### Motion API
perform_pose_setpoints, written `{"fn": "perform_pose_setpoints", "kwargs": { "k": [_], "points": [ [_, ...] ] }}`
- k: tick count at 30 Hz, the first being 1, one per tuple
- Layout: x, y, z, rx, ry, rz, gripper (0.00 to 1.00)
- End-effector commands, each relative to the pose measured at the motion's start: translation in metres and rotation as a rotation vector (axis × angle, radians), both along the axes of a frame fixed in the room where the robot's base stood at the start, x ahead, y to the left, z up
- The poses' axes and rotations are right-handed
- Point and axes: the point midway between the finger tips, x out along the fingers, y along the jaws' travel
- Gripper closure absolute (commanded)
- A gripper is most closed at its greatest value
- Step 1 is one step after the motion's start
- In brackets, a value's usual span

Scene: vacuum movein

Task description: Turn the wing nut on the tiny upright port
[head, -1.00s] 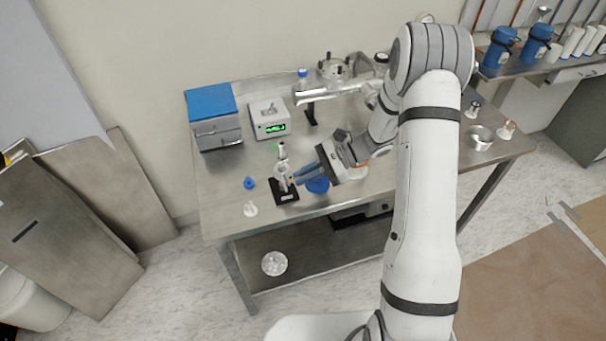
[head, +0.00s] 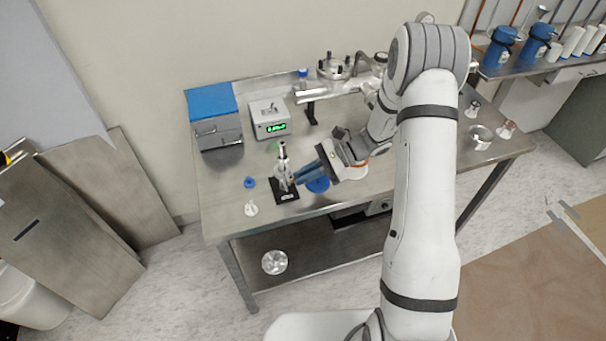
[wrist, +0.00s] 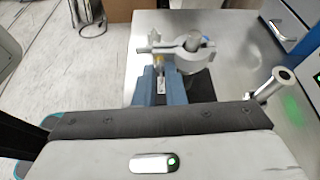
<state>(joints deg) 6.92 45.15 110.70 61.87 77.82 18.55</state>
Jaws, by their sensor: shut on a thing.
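The tiny upright port (head: 283,152) is a slim metal tube standing on a black base plate (head: 290,197) near the left part of the bench. A grey ring clamp (wrist: 193,55) sits low beside it, with a threaded bolt (wrist: 160,68) and wing nut on its side. My gripper (head: 296,179) reaches in from the right, with its blue fingers at the clamp. In the wrist view its fingers (wrist: 160,88) are shut on the wing nut, which they mostly hide. The tube also shows at the right of the wrist view (wrist: 283,76).
A blue cap (head: 249,182) and a white fitting (head: 251,209) lie left of the base plate. A display box (head: 269,120) and a blue-topped box (head: 215,118) stand behind. The front-left bench corner is clear.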

Motion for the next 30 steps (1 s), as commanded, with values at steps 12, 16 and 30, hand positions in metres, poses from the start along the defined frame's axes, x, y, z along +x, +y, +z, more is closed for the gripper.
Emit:
{"fn": "perform_pose_setpoints", "kwargs": {
  "k": [12,16,30],
  "points": [
    [-0.002,-0.001,-0.003,-0.004,0.007,0.004,1.00],
    [-0.002,-0.001,-0.003,-0.004,0.006,0.003,0.83],
    [0.003,-0.012,0.003,-0.002,-0.001,-0.001,0.75]
  ]
}}
